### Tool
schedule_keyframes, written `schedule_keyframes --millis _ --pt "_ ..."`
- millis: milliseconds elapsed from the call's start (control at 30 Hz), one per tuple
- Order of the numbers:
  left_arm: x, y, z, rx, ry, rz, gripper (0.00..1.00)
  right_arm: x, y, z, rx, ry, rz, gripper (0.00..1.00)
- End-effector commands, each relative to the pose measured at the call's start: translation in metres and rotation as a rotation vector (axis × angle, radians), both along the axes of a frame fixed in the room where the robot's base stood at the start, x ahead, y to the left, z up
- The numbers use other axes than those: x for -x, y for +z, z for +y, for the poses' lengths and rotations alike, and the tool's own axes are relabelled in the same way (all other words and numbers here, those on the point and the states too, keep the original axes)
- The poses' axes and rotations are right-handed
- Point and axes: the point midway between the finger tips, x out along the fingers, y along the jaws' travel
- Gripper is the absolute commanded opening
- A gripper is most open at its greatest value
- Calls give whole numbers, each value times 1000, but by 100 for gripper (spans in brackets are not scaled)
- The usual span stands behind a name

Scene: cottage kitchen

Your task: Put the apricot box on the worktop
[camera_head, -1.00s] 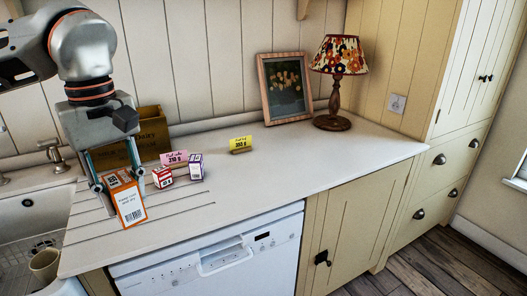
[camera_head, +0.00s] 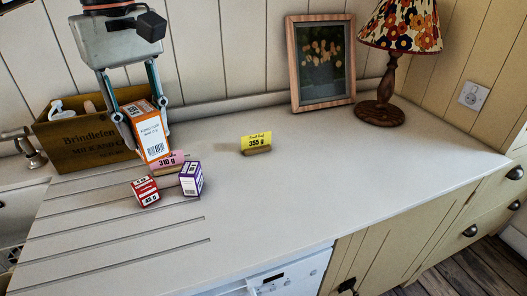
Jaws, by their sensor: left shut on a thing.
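The apricot box (camera_head: 152,138), orange and white with a barcode label, is upright between the fingers of my left gripper (camera_head: 146,128). The gripper comes down from above and is shut on the box. The box is at the left part of the worktop (camera_head: 290,210), by the wooden crate and behind the pink card. I cannot tell whether its base touches the worktop. My right gripper is not in view.
A wooden crate (camera_head: 85,145) stands at the left. Near the box are a pink 310 g card (camera_head: 166,162), a red box (camera_head: 145,191) and a purple box (camera_head: 191,179). A yellow 355 g card (camera_head: 256,141), picture frame (camera_head: 293,80) and lamp (camera_head: 382,98) stand further right. The worktop's middle is clear.

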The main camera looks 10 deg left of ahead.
Motion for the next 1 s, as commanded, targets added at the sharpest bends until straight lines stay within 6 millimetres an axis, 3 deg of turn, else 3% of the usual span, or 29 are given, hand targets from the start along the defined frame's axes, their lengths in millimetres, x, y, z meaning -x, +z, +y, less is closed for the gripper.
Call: schedule_keyframes --millis 167,267,433,700,833,1000 --pt "0 -2 0 0 0 0 5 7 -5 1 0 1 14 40" --pt "0 -14 0 0 -1 4 5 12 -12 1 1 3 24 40" --pt "0 -56 0 -1 -2 9 5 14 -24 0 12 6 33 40" --pt "1 -121 0 0 -1 9 5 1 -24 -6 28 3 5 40" --pt "1 -144 0 -1 -1 6 5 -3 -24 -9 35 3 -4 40" --pt "0 -157 0 0 0 0 5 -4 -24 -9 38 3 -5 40"
